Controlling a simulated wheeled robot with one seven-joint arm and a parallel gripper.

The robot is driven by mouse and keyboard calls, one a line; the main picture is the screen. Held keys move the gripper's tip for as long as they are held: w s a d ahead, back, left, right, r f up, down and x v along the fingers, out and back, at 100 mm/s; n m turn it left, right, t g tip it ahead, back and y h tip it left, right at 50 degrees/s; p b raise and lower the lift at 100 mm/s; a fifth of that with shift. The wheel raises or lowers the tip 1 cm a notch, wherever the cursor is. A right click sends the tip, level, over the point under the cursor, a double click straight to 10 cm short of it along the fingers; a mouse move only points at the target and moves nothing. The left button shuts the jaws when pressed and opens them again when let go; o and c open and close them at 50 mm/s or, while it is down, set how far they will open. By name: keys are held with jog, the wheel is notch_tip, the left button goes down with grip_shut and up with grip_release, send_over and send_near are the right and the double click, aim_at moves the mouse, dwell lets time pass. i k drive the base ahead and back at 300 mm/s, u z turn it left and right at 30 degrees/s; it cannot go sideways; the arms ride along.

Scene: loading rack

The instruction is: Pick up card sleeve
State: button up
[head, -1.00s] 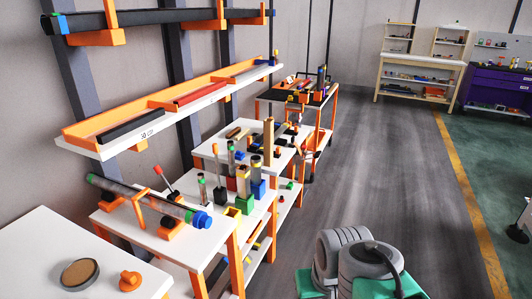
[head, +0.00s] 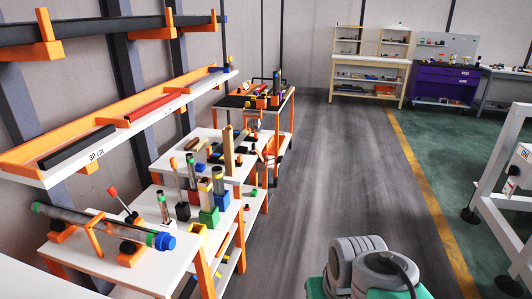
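A tan, cardboard-looking upright tube (head: 228,152) stands on the middle white table, among blocks and smaller upright tubes. It is the likeliest card sleeve, but at this size I cannot be sure. Several clear tubes with coloured ends stand in coloured block holders on the nearer table, such as one in a green holder (head: 209,215). A long clear tube with a blue cap (head: 105,225) lies in orange cradles at the front left. My gripper is not in view; only grey and green parts of my own arm show at the bottom right.
A wall rack with orange-edged shelves (head: 20,178) runs above the white tables (head: 140,265) on the left. Grey floor (head: 330,170) is open to their right. A white frame (head: 490,200) stands at the right. A purple cabinet (head: 445,84) stands at the back.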

aim_at(227, 132)
jog(key=z, duration=0.2)
jog(key=i, duration=3.3)
jog(key=u, duration=4.1)
